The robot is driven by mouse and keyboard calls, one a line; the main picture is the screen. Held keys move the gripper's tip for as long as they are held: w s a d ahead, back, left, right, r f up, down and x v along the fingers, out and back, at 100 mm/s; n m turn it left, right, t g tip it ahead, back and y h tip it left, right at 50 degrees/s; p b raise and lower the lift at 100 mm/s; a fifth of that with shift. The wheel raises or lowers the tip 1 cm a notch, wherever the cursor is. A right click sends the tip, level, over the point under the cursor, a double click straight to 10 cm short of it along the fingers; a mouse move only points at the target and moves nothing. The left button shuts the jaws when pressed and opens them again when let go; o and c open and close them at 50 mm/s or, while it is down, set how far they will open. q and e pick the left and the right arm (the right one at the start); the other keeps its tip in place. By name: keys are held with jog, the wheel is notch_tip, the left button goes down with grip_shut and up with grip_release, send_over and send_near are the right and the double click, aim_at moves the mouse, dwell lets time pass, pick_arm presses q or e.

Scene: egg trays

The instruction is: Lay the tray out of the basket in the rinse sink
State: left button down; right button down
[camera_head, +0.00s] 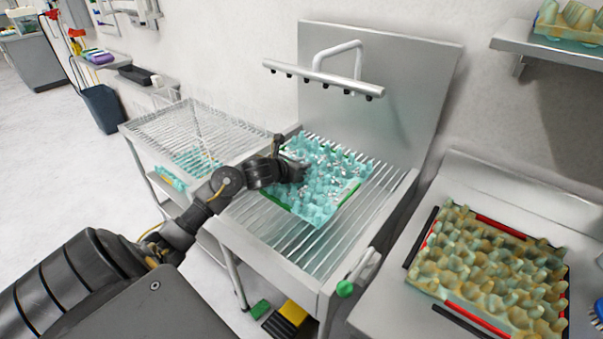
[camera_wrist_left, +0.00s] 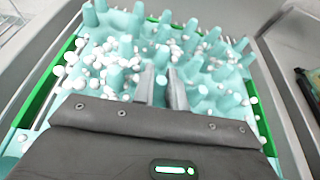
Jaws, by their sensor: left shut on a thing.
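A teal egg tray (camera_head: 325,200) dotted with white foam lies over the slatted grate of the steel rinse sink (camera_head: 385,222), below the spray bar. Green strips show along its edges. My left gripper (camera_head: 298,172) reaches in from the left and is low over the tray. In the left wrist view my left gripper (camera_wrist_left: 162,88) is shut on a teal peg of the tray (camera_wrist_left: 115,50), among white suds. I cannot tell whether the tray touches the grate everywhere. My right gripper is not in view.
A wire rack (camera_head: 185,130) stands left of the sink, with teal pieces on a shelf below. A brown-stained egg tray (camera_head: 490,265) lies on the right counter between red and black strips. A wall shelf (camera_head: 545,45) holds another tray. Slats right of the teal tray are clear.

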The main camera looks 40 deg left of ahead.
aim_at(277, 190)
pick_arm(q)
jog(key=f, duration=0.1)
jog(key=f+p, duration=0.1)
jog(key=f, duration=0.1)
jog(key=shift+w+a, duration=0.1)
jog(key=shift+a, duration=0.1)
jog(key=shift+f, duration=0.3)
jog(key=c, duration=1.4)
grip_release()
jog(key=b+v, duration=0.1)
jog(key=v, duration=1.1)
